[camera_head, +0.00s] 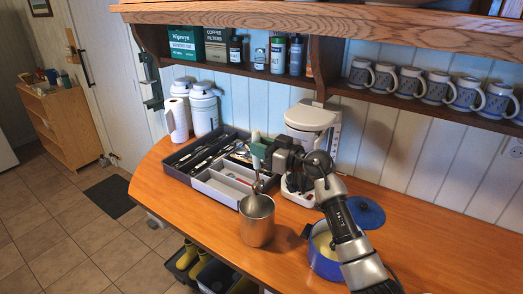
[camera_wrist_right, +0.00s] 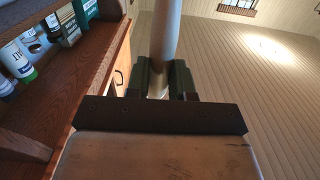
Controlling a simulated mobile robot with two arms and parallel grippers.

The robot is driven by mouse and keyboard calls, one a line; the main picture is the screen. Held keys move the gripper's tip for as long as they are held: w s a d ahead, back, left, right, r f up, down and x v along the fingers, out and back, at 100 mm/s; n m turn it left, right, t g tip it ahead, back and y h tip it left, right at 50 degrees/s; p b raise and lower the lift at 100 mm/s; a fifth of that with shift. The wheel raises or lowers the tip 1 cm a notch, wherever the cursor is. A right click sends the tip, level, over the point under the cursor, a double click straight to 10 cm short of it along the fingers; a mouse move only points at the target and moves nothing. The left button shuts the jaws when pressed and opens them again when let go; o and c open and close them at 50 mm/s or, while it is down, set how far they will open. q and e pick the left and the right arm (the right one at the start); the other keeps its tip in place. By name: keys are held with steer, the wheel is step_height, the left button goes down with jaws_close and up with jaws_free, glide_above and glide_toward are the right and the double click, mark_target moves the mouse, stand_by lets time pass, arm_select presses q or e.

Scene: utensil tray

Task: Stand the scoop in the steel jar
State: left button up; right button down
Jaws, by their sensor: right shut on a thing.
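The steel jar (camera_head: 257,226) stands upright on the wooden counter near its front edge. My right gripper (camera_head: 260,151) is above the jar, shut on the scoop's handle. The scoop (camera_head: 257,185) hangs roughly upright, with its metal end down at the jar's mouth. I cannot tell how far its end is inside the rim. In the right wrist view the pale handle (camera_wrist_right: 166,35) runs between the two dark fingers (camera_wrist_right: 166,80). My left gripper is not in view.
A divided utensil tray (camera_head: 213,188) lies left of the jar. A white appliance (camera_head: 312,118) stands behind my right gripper. A blue pot (camera_head: 322,262) is to the right, with a blue lid (camera_head: 366,212) nearby.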

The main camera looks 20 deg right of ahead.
mark_target(259, 184)
step_height(259, 184, down, 5)
steer(key=b, duration=0.4)
steer(key=shift+f+b, duration=0.1)
steer(key=shift+b, duration=0.3)
steer(key=shift+f+b, duration=0.5)
steer(key=shift+f, duration=3.1)
steer(key=c, duration=0.9)
jaws_free()
steer(key=b+v, duration=0.1)
steer(key=v, duration=1)
